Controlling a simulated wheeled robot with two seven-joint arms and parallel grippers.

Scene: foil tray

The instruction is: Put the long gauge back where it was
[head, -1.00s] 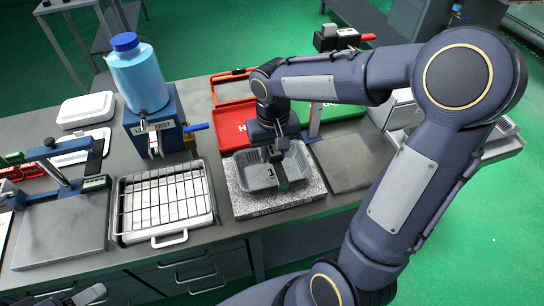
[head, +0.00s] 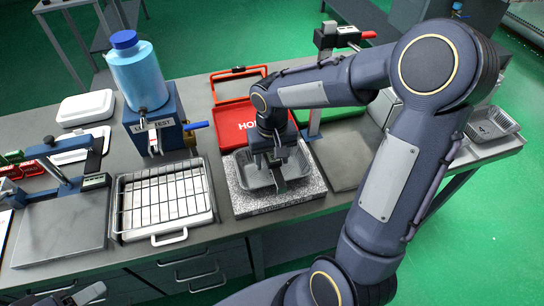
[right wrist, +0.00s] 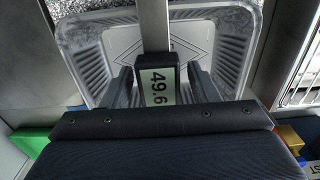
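The long gauge (right wrist: 158,84) has a dark housing with a display reading 49.6 and a straight bar, seen in the right wrist view. Part of it shows in the head view (head: 281,184), over the foil tray (head: 252,178). The ribbed grey tray stands on a speckled stone block (head: 262,205); its floor and walls show in the right wrist view (right wrist: 85,50). My right gripper (head: 272,164) points down over the tray, its fingers on both sides of the gauge housing. Whether they press on it is unclear.
A wire rack tray (head: 165,200) lies left of the block, with a blue-capped tank (head: 138,75) behind it. A red case (head: 238,127) stands behind the block. A grey plate (head: 345,160) lies to the right. A measuring stand (head: 60,225) is far left.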

